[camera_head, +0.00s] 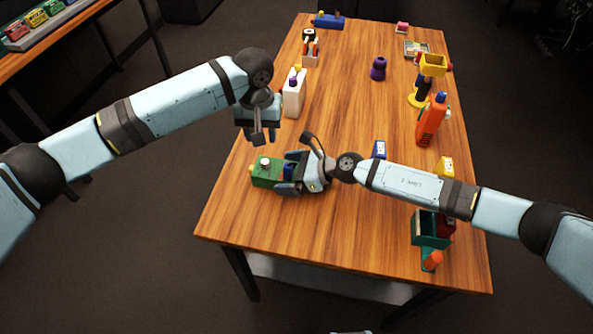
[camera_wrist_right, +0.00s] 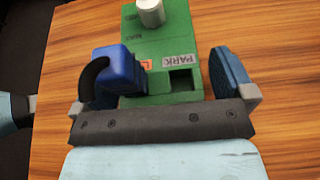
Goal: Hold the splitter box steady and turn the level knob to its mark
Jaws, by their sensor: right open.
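The green splitter box (camera_head: 263,180) lies near the table's left edge in the head view. In the right wrist view the box (camera_wrist_right: 185,45) shows a PARK label, a dark square recess and a pale round knob (camera_wrist_right: 150,12) on top. A bright blue block (camera_wrist_right: 122,66) sits at its left side, with a black curved piece against it. My right gripper (camera_head: 287,173) is open at the box's right end; a finger (camera_wrist_right: 230,72) stands apart from the box's right side. My left gripper (camera_head: 259,136) hangs above and behind the box, apart from it; its opening is unclear.
A white bottle-like item (camera_head: 293,97) stands behind my left gripper. A small blue item (camera_head: 379,149) is beyond my right wrist. An orange bottle (camera_head: 431,120), a yellow item (camera_head: 445,166) and a dark green bin (camera_head: 428,230) line the right side. The table front is clear.

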